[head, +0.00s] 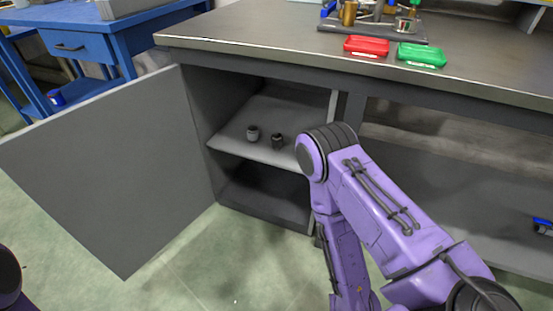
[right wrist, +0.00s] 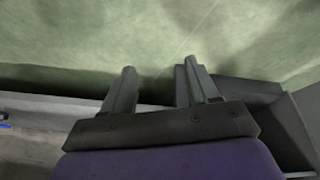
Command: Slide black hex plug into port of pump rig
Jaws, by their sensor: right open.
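A dark, near-black plug (head: 277,141) stands on the cabinet's inner shelf, and a greyer plug (head: 253,133) stands to its left. They are too small for me to tell which is hexagonal. The pump rig (head: 375,22) sits on the bench top at the back, cut off by the upper picture edge; its port cannot be made out. My right gripper (right wrist: 155,88) is open and empty in the right wrist view, over the green floor and apart from both plugs. My right forearm hangs down in front of the cabinet's right side. My left gripper is out of view.
The grey cabinet door (head: 110,175) stands open to the left. A red tray (head: 367,46) and a green tray (head: 421,55) lie at the bench top's front. A blue workbench (head: 75,45) stands at the far left. The shelf around the plugs is clear.

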